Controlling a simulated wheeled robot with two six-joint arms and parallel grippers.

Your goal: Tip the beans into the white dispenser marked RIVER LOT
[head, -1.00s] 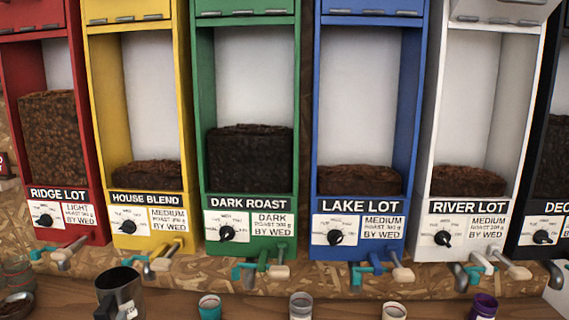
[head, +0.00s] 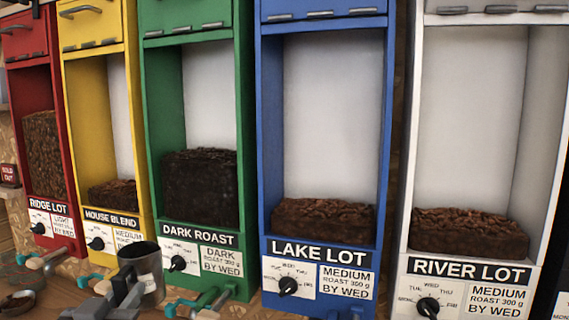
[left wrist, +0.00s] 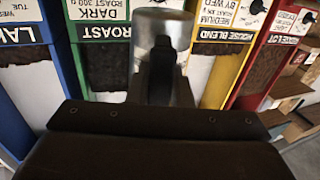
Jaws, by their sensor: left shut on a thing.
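The white RIVER LOT dispenser (head: 470,272) stands at the right of the head view. Brown beans (head: 465,232) fill the lower part of its window, and a hinged white panel (head: 490,17) shows at its top. My left gripper (head: 122,284) is shut on the handle of a grey metal jug (head: 149,272), low at the left in front of the yellow and green dispensers. The jug is upright in the head view; its inside is dark and I cannot tell its contents. The jug also shows in the left wrist view (left wrist: 182,90). My right gripper is not in view.
Blue LAKE LOT (head: 325,252), green DARK ROAST (head: 200,237), yellow HOUSE BLEND (head: 111,217) and red RIDGE LOT (head: 48,206) dispensers stand left of the white one. Spouts and levers (head: 212,300) stick out below.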

